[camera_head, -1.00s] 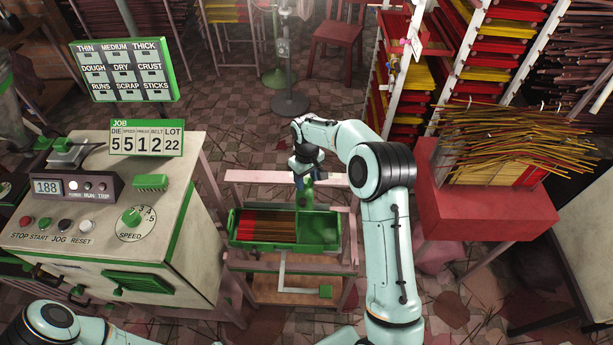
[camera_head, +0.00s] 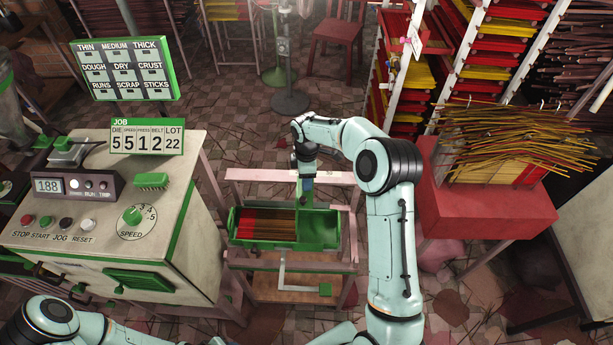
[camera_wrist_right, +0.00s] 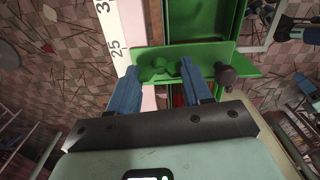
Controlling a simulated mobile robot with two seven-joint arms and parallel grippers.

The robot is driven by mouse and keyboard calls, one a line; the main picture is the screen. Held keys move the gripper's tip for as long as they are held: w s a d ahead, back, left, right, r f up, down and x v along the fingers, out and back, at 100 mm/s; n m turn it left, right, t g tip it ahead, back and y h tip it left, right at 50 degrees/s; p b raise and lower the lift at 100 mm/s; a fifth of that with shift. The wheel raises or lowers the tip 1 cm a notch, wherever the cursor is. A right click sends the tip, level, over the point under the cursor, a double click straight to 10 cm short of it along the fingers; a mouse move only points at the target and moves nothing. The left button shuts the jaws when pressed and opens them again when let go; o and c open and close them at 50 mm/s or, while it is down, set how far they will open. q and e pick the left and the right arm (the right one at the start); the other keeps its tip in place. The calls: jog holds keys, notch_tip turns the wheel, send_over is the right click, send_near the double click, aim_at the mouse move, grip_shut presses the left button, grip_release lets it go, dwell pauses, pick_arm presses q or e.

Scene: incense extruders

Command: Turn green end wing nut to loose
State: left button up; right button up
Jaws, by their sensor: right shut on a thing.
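The green wing nut (camera_wrist_right: 158,69) sits on the green end plate (camera_wrist_right: 206,60) in the right wrist view. My right gripper (camera_wrist_right: 160,66) has its blue fingers on either side of the nut, shut on it. In the head view my right gripper (camera_head: 307,190) points down at the green stick box (camera_head: 318,237), and its fingers hide the nut there. My left arm shows at the lower left of the head view, but its gripper is out of view.
A dark round knob (camera_wrist_right: 228,76) is close right of the fingers, and a white ruler (camera_wrist_right: 116,30) runs along the left. The control cabinet (camera_head: 95,235) stands left of the box. A red table (camera_head: 480,205) with loose sticks is at the right.

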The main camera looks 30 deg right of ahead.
jog(key=n, duration=0.5)
jog(key=shift+n, duration=0.3)
jog(key=n, duration=0.4)
jog(key=shift+n, duration=0.7)
jog(key=o, duration=1.1)
jog(key=shift+c, duration=0.2)
notch_tip(320, 180, up, 14)
jog(key=shift+f, duration=0.25)
jog(key=shift+f, duration=0.1)
